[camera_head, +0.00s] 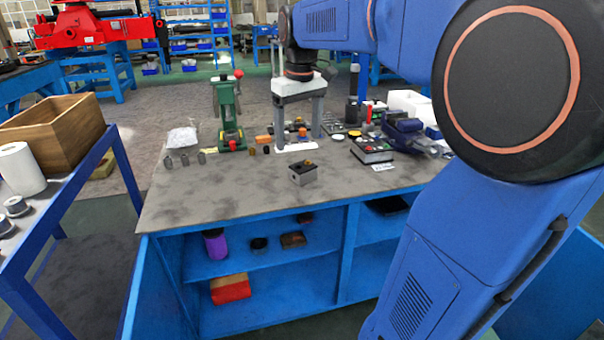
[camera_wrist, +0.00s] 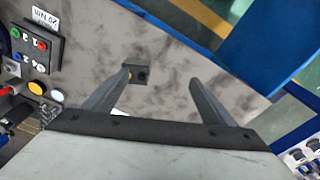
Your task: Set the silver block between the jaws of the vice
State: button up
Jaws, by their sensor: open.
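A grey block, which I take for the silver block (camera_head: 303,176), lies on the front middle of the workbench, with a small yellow-and-dark piece on its top. In the wrist view the block (camera_wrist: 143,76) shows beside the left fingertip, partly hidden by it. My gripper (camera_head: 298,138) is open and empty, pointing down above the bench, and appears behind the block in the head view. Its two fingers (camera_wrist: 161,75) stand wide apart in the wrist view. The blue vice (camera_head: 404,128) is at the right of the bench; its jaws cannot be made out clearly.
A green press (camera_head: 228,115) stands at the back left, with several small grey weights near it. A button box (camera_head: 371,150) sits between the block and the vice; it shows in the wrist view (camera_wrist: 32,45). The bench front left is clear.

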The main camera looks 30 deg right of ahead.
jog(key=r+g, duration=0.1)
jog(key=r, duration=0.1)
send_over(303, 166)
notch_tip(303, 166, down, 18)
jog(key=shift+w+d+r, duration=0.1)
dwell(0.5)
jog(key=c, duration=1.8)
jog(key=shift+o, duration=0.2)
jog(key=shift+r, duration=0.15)
